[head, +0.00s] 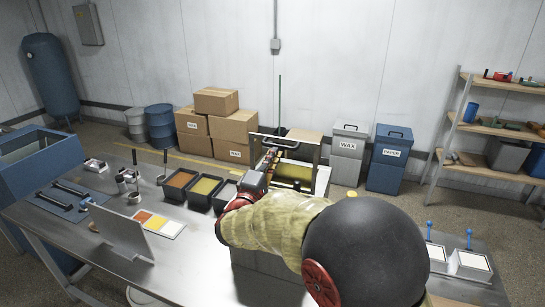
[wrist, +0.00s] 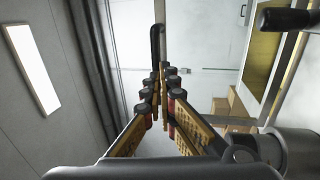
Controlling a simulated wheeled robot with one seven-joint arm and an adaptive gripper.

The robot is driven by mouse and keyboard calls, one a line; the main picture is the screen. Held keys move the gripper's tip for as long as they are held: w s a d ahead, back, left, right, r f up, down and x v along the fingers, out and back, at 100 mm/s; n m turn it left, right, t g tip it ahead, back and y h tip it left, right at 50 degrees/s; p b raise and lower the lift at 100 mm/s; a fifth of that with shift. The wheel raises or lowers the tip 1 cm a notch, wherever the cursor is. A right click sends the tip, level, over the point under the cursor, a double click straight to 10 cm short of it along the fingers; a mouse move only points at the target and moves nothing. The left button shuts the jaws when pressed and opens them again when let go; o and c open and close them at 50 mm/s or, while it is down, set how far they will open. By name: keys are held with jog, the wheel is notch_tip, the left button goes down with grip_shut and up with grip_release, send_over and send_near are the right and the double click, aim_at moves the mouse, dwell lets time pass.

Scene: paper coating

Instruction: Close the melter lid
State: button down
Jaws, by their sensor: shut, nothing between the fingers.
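My gripper (head: 273,156) is at the coating machine in the middle of the head view, with my arm stretched out to it. In the wrist view its fingers (wrist: 160,78) come together at the tips, shut and empty. A dark bent bar (wrist: 157,42), like a handle, stands just beyond the fingertips; I cannot tell whether they touch it. The machine's metal frame (head: 313,153) and gold roll (head: 293,171) show beside the gripper. I cannot clearly make out the melter lid; my arm hides much of the nearer part of the machine.
Open trays of brown (head: 180,179) and yellow (head: 205,187) material stand left of the gripper on the metal table (head: 190,245). An upright panel (head: 122,232) stands at the left. Cardboard boxes (head: 234,126) and a grey WAX bin (head: 347,150) stand behind. A thin pole (head: 280,100) rises behind the gripper.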

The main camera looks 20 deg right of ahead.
aim_at(277, 146)
jog(key=shift+r, duration=0.1)
jog(key=shift+w+d+r+g+y+p, duration=0.25)
jog(key=shift+w+d+r+g+p, duration=0.1)
jog(key=shift+w+d+p, duration=0.2)
jog(key=shift+w+d+r+g+y+p, duration=0.3)
jog(key=shift+w+d+p, duration=0.15)
jog(key=shift+p, duration=0.15)
jog(key=w+d+f+g+y+p, duration=0.3)
jog(key=w+d+g+y+p, duration=0.35)
jog(key=w+d+p, duration=0.95)
jog(key=shift+w+d+f+b, duration=0.15)
jog(key=shift+f+b, duration=0.15)
jog(key=shift+f, duration=1.2)
jog(key=shift+w+d+f+b, duration=0.15)
jog(key=shift+d+f+b, duration=0.1)
jog(key=shift+f, duration=1.3)
jog(key=shift+w+d+f+b, duration=0.15)
jog(key=shift+f+b, duration=0.15)
jog(key=shift+f, duration=1.2)
jog(key=shift+a+r, duration=0.1)
